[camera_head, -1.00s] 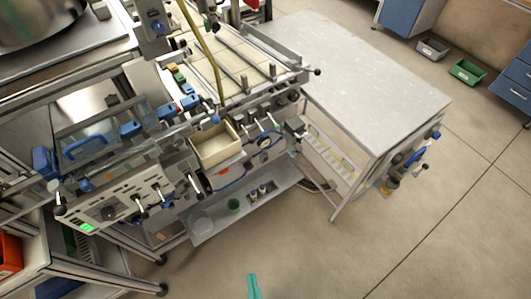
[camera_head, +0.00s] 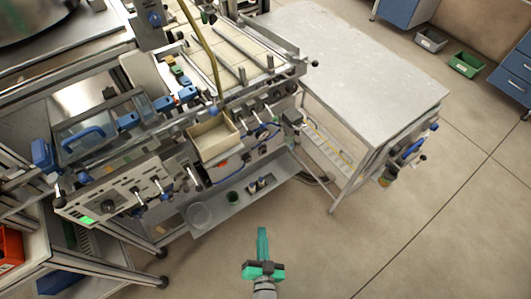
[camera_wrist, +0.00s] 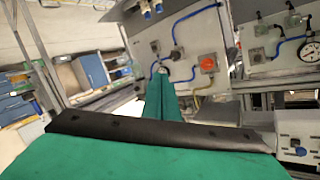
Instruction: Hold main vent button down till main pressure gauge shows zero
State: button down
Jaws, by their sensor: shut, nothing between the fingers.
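My gripper (camera_head: 263,232) is shut and empty, its green fingers pressed together above the floor, in front of the machine's lower shelf. In the wrist view the fingers (camera_wrist: 160,82) point at a grey panel (camera_wrist: 190,40). That panel carries an orange-red round button (camera_wrist: 208,63) on a grey square box, right of the fingertips. Another small grey box with a dark centre (camera_wrist: 176,53) sits just above the fingertips. A round white dial (camera_wrist: 310,51) shows at the right edge. I cannot read it, nor tell which button is the main vent. The fingertips appear apart from the panel.
The machine front carries a cream open bin (camera_head: 214,141), black-knobbed levers and blue hoses. A low shelf (camera_head: 215,207) with small cups juts out below. A white table (camera_head: 370,70) stands at right. The floor (camera_head: 440,220) to the right is clear.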

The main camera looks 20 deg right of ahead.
jog(key=w+d+f+m+h, duration=0.1)
jog(key=w+d+f+m, duration=0.2)
jog(key=w, duration=0.5)
jog(key=w+d+f+m+h, duration=0.1)
jog(key=w+d+f+m, duration=0.1)
jog(key=w+d, duration=0.4)
jog(key=w+d+f+m+g+h, duration=0.1)
jog(key=w+d+f+m, duration=0.2)
jog(key=w, duration=0.8)
jog(key=shift+w+d+f+m, duration=0.15)
jog(key=shift+d+f+m, duration=0.2)
jog(key=shift+d, duration=0.9)
jog(key=shift+r, duration=0.1)
send_near(265, 152)
jog(key=w+d+f, duration=0.2)
jog(key=w+d, duration=0.2)
jog(key=shift+d, duration=0.15)
jog(key=shift+w, duration=0.1)
jog(key=shift+w, duration=0.35)
jog(key=shift+w+a, duration=0.35)
dwell(2.4)
